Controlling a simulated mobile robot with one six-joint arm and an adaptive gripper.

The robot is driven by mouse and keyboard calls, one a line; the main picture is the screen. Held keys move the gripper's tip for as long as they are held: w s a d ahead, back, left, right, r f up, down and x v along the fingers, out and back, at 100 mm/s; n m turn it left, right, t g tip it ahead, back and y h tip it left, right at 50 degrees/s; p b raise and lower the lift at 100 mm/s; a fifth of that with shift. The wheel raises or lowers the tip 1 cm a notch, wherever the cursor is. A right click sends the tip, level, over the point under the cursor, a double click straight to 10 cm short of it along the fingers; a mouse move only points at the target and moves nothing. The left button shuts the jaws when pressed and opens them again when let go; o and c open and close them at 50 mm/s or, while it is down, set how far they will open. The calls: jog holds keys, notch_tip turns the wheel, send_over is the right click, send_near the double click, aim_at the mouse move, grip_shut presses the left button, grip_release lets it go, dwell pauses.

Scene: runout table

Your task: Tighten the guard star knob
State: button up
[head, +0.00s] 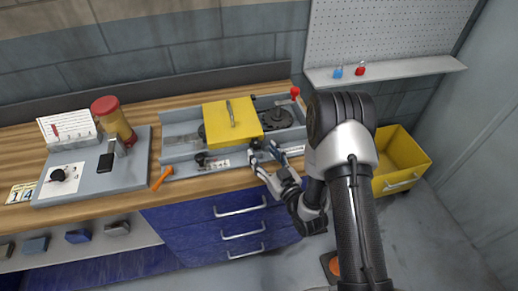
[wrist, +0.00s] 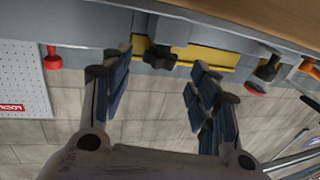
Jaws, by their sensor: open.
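The black star knob (wrist: 160,57) shows in the wrist view in front of the yellow guard (wrist: 207,55), in the gap between my fingertips. In the head view a dark knob (head: 256,143) shows at the front right of the yellow guard (head: 230,122), just beside my fingers. My gripper (head: 266,153) is open at the front of the grey runout unit. In the wrist view my gripper (wrist: 157,72) has its two fingers spread on either side of the knob. I cannot tell whether either finger touches it.
Another black knob (head: 201,158) sits left along the front rail. A red knob (head: 294,92) stands at the back right. An orange-handled tool (head: 162,177) lies left on the wooden bench (head: 150,200). A yellow bin (head: 402,160) stands right of the bench.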

aim_at(259, 148)
jog(key=shift+x, duration=1.7)
jog(key=shift+c, duration=0.5)
jog(key=c, duration=1)
